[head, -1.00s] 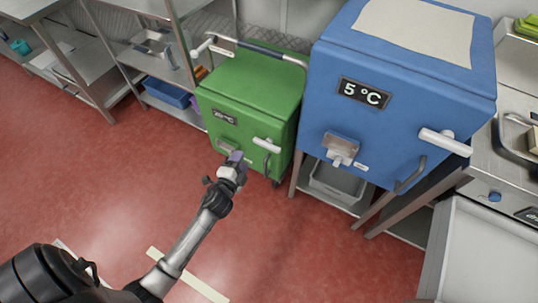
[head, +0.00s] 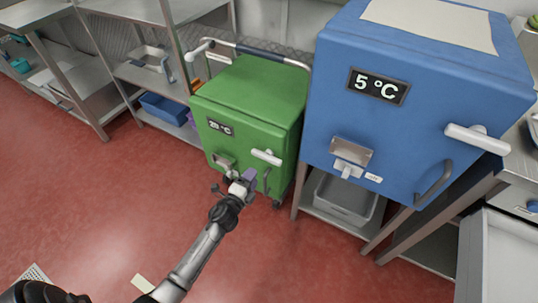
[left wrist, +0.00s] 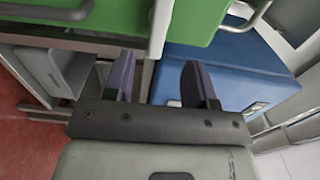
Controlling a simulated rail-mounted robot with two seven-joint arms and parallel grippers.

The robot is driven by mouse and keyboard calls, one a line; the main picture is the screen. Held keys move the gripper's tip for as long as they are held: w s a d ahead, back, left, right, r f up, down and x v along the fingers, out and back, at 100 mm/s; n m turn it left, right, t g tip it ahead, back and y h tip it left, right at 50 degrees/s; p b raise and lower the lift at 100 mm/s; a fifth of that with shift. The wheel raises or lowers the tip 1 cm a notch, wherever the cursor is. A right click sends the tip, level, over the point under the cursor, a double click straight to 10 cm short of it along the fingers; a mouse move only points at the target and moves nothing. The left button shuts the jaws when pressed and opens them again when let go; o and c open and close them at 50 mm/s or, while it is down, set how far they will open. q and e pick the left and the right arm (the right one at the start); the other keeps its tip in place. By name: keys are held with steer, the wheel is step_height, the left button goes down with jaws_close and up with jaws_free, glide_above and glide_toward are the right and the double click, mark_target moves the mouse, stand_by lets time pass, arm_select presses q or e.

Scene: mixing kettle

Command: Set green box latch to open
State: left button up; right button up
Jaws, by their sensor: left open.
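My left gripper (head: 250,175) is in front of the door, just below and left of the latch in the picture. In the left wrist view its two dark fingers (left wrist: 161,85) are apart with nothing between them. There the green box (left wrist: 105,18) fills the top, and a pale bar, maybe the latch, stands ahead of the fingers. My right gripper is out of view.
A large blue box (head: 420,90) reading 5 °C stands close on the right, on a metal stand with a grey bin (head: 345,198) below. Metal shelves with a blue tub (head: 163,107) are at the left. Red floor (head: 90,190) is free in front.

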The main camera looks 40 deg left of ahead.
mark_target(265, 159)
arm_select(q)
steer(key=w, duration=0.2)
steer(key=w+b, duration=0.1)
steer(key=w, duration=0.2)
steer(key=w+a+b, duration=0.1)
steer(key=w, duration=0.1)
steer(key=shift+w+a, duration=0.1)
steer(key=shift+w, duration=0.65)
steer(key=shift+w+a+b, duration=0.2)
steer(key=shift+w+b, duration=0.2)
steer(key=shift+w, duration=0.5)
steer(key=shift+c, duration=0.5)
